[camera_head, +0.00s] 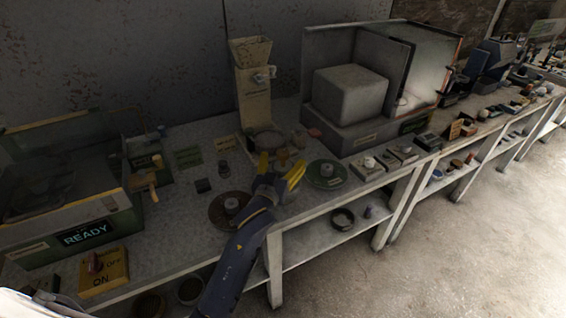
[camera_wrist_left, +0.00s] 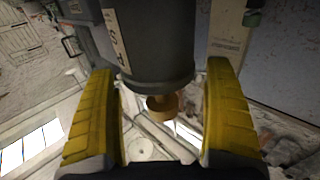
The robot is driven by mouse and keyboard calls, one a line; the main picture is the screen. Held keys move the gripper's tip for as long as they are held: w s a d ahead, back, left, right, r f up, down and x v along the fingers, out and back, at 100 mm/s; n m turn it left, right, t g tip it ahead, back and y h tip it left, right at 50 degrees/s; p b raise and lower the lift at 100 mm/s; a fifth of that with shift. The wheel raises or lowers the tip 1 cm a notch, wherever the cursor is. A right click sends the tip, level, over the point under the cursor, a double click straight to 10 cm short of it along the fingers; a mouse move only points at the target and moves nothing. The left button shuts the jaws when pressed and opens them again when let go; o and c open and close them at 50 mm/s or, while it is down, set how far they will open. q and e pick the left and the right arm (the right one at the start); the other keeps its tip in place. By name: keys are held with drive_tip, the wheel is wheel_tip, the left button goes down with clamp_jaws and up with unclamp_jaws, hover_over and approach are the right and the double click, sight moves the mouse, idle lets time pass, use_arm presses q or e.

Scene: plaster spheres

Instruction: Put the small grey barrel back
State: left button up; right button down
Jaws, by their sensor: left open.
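A grey barrel-shaped body (camera_wrist_left: 160,45) with a pale label and a brass-coloured knob (camera_wrist_left: 163,105) fills the top middle of the left wrist view. It looks to be between or just beyond the fingertips of my left gripper (camera_wrist_left: 160,70); I cannot tell whether they touch it. The yellow fingers stand apart on either side. In the head view my left gripper (camera_head: 284,172) is over the bench, near small tan pieces, between a brown disc (camera_head: 217,219) and a green disc (camera_head: 337,181). I cannot make out the barrel there. My right gripper is not in view.
A beige hopper (camera_head: 252,85) stands behind the gripper. A grey box-like machine (camera_head: 348,92) is to its right. A green unit marked READY (camera_head: 88,234) and a yellow switch box (camera_head: 105,273) are at left. Small grey pieces sit on both discs. The bench front edge is close.

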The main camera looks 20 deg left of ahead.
use_arm(q)
drive_tip(key=shift+r, duration=0.15)
drive_tip(key=s, duration=1.2)
drive_tip(key=shift+a, duration=0.1)
